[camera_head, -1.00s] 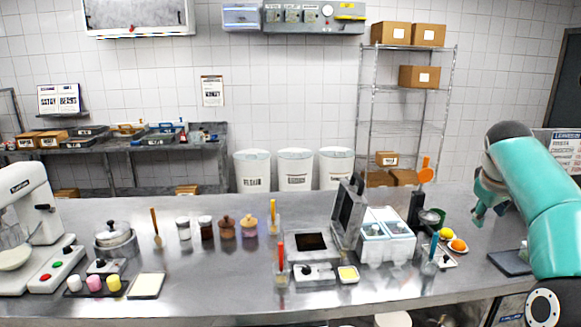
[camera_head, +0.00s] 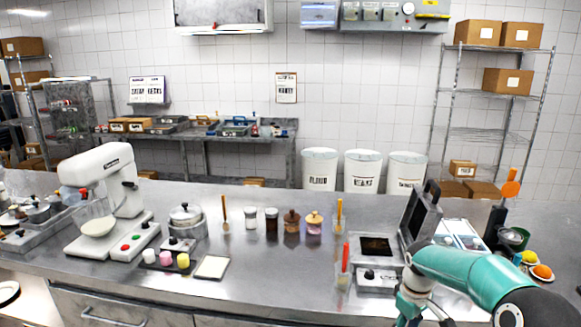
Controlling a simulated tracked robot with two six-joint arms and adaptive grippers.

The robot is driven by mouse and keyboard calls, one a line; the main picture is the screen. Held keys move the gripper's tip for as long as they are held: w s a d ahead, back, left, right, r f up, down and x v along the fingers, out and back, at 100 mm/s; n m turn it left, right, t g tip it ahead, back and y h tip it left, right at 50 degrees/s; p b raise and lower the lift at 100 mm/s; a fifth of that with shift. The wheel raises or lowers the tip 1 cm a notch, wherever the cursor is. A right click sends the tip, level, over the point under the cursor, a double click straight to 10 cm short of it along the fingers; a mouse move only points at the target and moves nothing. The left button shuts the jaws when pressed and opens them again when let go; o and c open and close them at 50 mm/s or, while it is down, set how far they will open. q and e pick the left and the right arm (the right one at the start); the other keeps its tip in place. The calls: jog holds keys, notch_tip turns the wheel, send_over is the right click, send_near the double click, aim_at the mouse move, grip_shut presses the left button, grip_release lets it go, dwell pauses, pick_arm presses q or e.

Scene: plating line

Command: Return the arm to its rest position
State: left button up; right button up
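My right arm, teal, comes in from the lower right. It reaches left across the front of the steel counter (camera_head: 290,262). My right gripper (camera_head: 412,318) is at the bottom edge, partly cut off, in front of the open waffle iron (camera_head: 377,281). Its fingertips are out of frame, so I cannot tell whether it is open or shut. Nothing is visibly held. The arm hides the front of the white two-well container (camera_head: 458,230). My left gripper is not in view.
A white mixer (camera_head: 118,187) stands at left, with a lidded pot (camera_head: 187,221) beside it. Several jars, such as the pink one (camera_head: 314,223), line the middle. An orange-handled tool (camera_head: 511,187), a lemon (camera_head: 529,257) and an orange (camera_head: 543,272) are at right.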

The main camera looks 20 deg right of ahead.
jog(key=s+a+f+n+g+y, duration=0.1)
jog(key=s+a+f+y, duration=0.15)
jog(key=a+f, duration=1.1)
jog(key=s+a+f+m, duration=0.1)
jog(key=s+a+f, duration=0.2)
jog(key=s+a, duration=0.2)
jog(key=s+a+f+m+t+y, duration=0.1)
jog(key=s+a+f+m, duration=0.1)
jog(key=s+a, duration=0.4)
jog(key=s+a+f+m+y, duration=0.1)
jog(key=s+a+f+m, duration=0.1)
jog(key=s+a+f, duration=0.3)
jog(key=s+a, duration=0.1)
jog(key=a, duration=0.2)
jog(key=shift+s+a+b, duration=0.2)
jog(key=shift+a+b, duration=0.1)
jog(key=shift+a, duration=0.05)
